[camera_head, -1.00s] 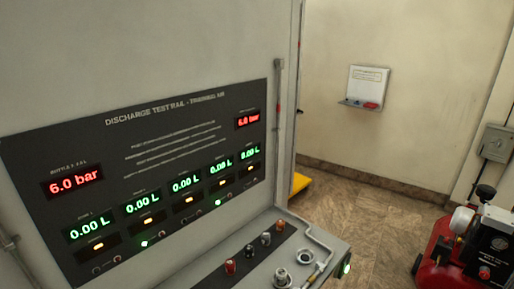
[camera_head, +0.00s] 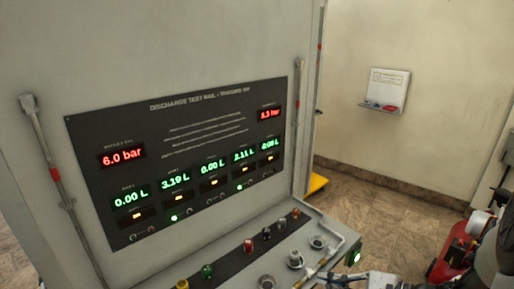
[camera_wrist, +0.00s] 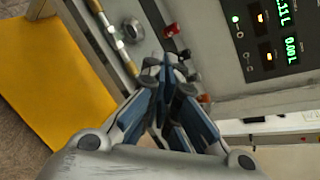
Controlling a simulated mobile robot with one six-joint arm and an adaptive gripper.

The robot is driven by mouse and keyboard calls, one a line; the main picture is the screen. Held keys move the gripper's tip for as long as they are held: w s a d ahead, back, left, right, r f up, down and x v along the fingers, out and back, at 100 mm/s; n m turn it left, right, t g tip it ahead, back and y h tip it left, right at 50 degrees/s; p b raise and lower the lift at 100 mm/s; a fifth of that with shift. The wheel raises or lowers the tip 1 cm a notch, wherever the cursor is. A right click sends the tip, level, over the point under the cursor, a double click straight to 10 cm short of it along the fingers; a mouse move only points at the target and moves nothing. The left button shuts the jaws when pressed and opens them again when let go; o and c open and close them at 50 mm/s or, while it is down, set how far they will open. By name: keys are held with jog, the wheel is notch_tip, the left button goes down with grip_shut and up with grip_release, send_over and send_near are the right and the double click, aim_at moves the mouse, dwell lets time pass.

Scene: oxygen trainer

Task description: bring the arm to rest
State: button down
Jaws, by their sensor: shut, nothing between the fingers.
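My gripper (camera_wrist: 168,68) is shut and empty in the wrist view, its blue-grey fingers together in front of the trainer's console ledge. In the head view, part of my gripper and arm (camera_head: 345,279) shows at the bottom edge, by the ledge's right end. The trainer's black panel (camera_head: 200,130) shows red bar readings and several green litre readings. Several coloured knobs and fittings, such as a red one (camera_head: 248,245), stand on the ledge. I cannot tell whether the fingertips touch any fitting.
A red machine (camera_head: 450,250) stands on the floor at the right, partly behind my arm. A white wall shelf (camera_head: 388,92) hangs on the far wall. A yellow platform (camera_wrist: 55,75) lies beside the console. The floor between is clear.

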jog(key=s+a+r+n+g+h, duration=0.1)
jog(key=s+a+r+n+g, duration=0.2)
jog(key=s+a+n, duration=0.25)
jog(key=s+a+r+n+g+h, duration=0.2)
jog(key=s+a+r+n+g, duration=0.15)
jog(key=s, duration=0.35)
jog(key=s+d+r+n+t+h, duration=0.2)
jog(key=s+d+r+n+h, duration=0.2)
jog(key=s+n+h, duration=0.3)
jog(key=shift+s+d+r+n+t+h, duration=0.15)
jog(key=shift+d+r+n+t+h, duration=0.2)
jog(key=shift+r+n, duration=0.1)
